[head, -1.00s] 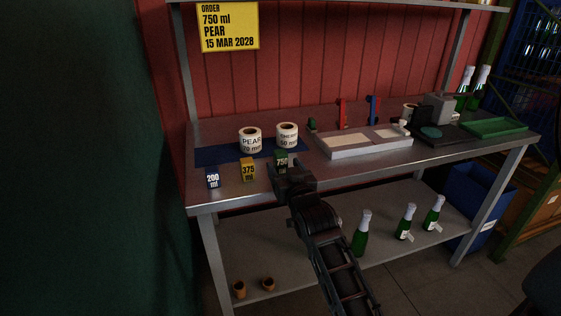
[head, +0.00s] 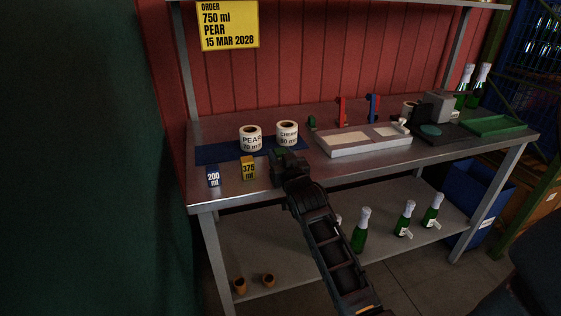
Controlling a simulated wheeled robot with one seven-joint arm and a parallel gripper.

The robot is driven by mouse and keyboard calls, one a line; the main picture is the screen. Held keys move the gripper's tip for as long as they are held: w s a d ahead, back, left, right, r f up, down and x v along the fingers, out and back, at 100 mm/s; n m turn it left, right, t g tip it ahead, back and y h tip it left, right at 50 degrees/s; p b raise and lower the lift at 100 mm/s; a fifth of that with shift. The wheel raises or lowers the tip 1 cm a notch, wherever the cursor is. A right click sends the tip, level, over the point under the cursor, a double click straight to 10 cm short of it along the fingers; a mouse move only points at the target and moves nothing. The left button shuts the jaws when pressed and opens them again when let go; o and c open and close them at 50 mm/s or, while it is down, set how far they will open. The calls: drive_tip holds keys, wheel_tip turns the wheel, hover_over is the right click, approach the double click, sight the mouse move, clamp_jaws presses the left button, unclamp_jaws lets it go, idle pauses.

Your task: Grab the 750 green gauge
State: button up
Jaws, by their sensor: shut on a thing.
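The green 750 gauge (head: 279,153) is at the front of the metal bench, mostly hidden behind my gripper; only a sliver of green shows. My gripper (head: 285,163) is over it and shut on it. I cannot tell whether the gauge is clear of the bench top. The yellow 375 gauge (head: 248,168) stands just to the left, apart from my gripper. The blue 200 gauge (head: 213,176) stands further left near the front edge.
The PEAR roll (head: 250,139) and CHERRY roll (head: 287,132) stand on a dark blue mat (head: 214,154) behind. A pale tray-like fixture (head: 365,146) lies to the right. Green bottles (head: 361,231) stand on the lower shelf. A yellow order sign (head: 229,25) reads 750 ml PEAR.

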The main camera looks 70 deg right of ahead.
drive_tip(key=c, duration=0.5)
drive_tip(key=shift+r, duration=0.15)
